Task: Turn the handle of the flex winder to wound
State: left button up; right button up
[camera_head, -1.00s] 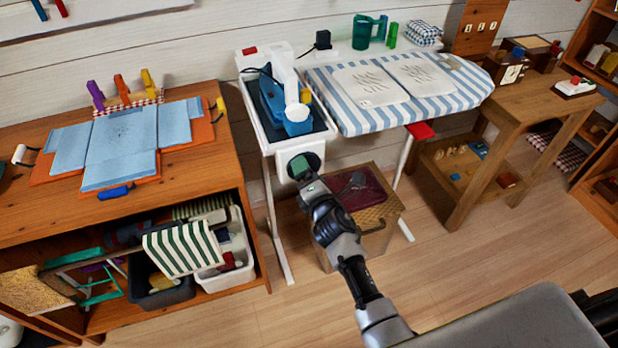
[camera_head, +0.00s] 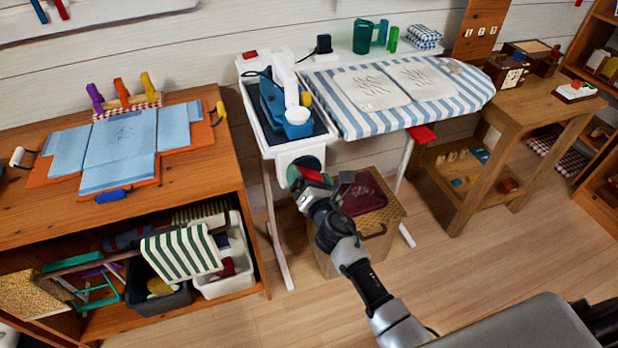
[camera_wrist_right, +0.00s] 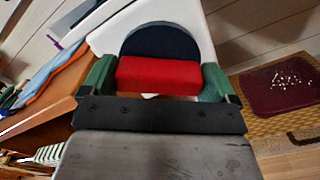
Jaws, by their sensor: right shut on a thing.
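The flex winder shows as a round disc (camera_head: 294,172) on the white front housing at the left end of the ironing board. Its red handle (camera_head: 312,174) sticks out from the disc at the right. In the right wrist view the red handle (camera_wrist_right: 158,76) lies between the green fingertips of my right gripper (camera_wrist_right: 158,82), with the dark disc (camera_wrist_right: 160,41) behind it. My right gripper (camera_head: 309,180) is shut on the handle and partly hides the disc in the head view. My left gripper is out of view.
A blue iron (camera_head: 282,105) rests in the white tray above the winder. The striped ironing board (camera_head: 340,115) extends right. A wicker box (camera_head: 385,222) with a dark red lid stands below, close to my right arm. A wooden shelf unit (camera_head: 225,165) stands left.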

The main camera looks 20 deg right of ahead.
jog(key=shift+f, duration=0.15)
jog(key=o, duration=0.6)
jog(key=shift+o, duration=0.2)
jog(key=shift+s, duration=0.1)
jog(key=s, duration=1)
jog(key=shift+s+d, duration=0.15)
jog(key=shift+s, duration=0.25)
jog(key=s+d+f+m+g+p, duration=0.15)
jog(key=s+f+m+g, duration=0.45)
jog(key=f, duration=0.7)
jog(key=s+d+f+m+g+p, duration=0.1)
jog(key=s+f+m+g+p, duration=0.15)
jog(key=s+f+m, duration=0.8)
jog(key=s+d+f+m+g, duration=0.1)
jog(key=s+f+m+g, duration=0.1)
jog(key=s+f, duration=0.3)
jog(key=s+d+f+m+g+p, duration=0.1)
jog(key=s+f+m+g, duration=0.2)
jog(key=s, duration=0.8)
jog(key=s+d+f+m+g+p, duration=0.1)
jog(key=s+f+m+g, duration=0.2)
jog(key=s+f+m, duration=0.2)
jog(key=s+f, duration=0.2)
jog(key=s, duration=0.1)
jog(key=shift+s+d+h, duration=0.15)
jog(key=shift+d+h, duration=0.1)
jog(key=shift+h, duration=0.05)
